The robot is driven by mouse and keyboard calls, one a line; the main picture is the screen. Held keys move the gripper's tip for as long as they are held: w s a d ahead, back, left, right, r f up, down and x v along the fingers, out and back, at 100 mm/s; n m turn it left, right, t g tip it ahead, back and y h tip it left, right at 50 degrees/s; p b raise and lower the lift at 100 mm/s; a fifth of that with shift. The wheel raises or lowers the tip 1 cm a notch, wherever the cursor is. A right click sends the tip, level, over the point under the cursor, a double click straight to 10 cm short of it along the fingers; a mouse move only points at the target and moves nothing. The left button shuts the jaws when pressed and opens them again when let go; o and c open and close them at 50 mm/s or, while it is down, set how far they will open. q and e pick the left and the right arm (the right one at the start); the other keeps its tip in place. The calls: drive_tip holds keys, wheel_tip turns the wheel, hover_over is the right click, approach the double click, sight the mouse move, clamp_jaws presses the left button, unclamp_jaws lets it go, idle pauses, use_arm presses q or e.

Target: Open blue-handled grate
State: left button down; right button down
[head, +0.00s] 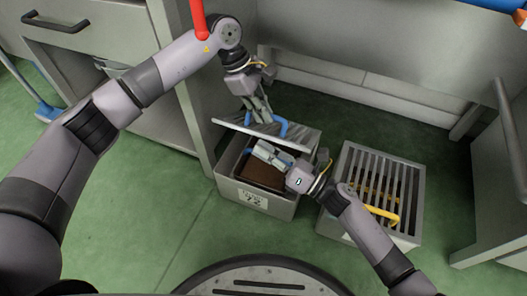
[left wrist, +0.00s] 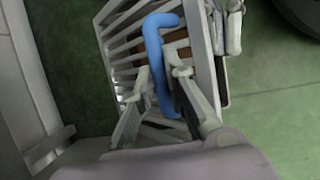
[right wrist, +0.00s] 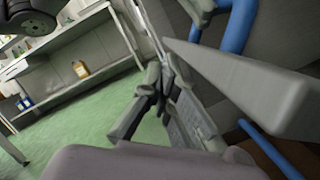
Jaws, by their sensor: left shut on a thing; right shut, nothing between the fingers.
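The blue-handled grate (head: 240,129) is raised and tilted over a grey bin (head: 228,188) labelled 72, leaving the front of the bin open. Its blue handle (head: 281,127) is partly hidden by my left gripper (head: 263,113) in the head view. In the left wrist view the handle (left wrist: 153,55) runs between the fingers of my left gripper (left wrist: 155,88), which is shut on it. My right gripper (head: 262,152) is shut and empty at the bin's opening, near the grate's raised edge. The right wrist view shows that edge (right wrist: 240,80) close to my right gripper (right wrist: 160,88). Contact is unclear.
A second bin (head: 335,228) with a closed grate and a yellow handle (head: 382,214) stands to the right. Something brown (head: 258,172) shows inside the open bin. A drawer cabinet (head: 95,35) stands at left. Green floor (head: 150,215) is clear in front.

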use_arm(q)
drive_tip(key=shift+w+f, duration=0.15)
drive_tip(key=shift+f, duration=0.25)
use_arm(e)
drive_tip(key=shift+w+d+r, duration=0.2)
drive_tip(key=shift+w+r, duration=0.3)
drive_tip(key=shift+r, duration=0.25)
use_arm(q)
drive_tip(key=c, duration=1.9)
unclamp_jaws()
drive_tip(key=shift+f, duration=0.1)
drive_tip(key=o, duration=0.3)
drive_tip(key=shift+r, duration=0.25)
use_arm(e)
drive_tip(key=shift+w+f, duration=0.1)
drive_tip(key=shift+f, duration=0.05)
use_arm(q)
drive_tip(key=shift+r, duration=0.1)
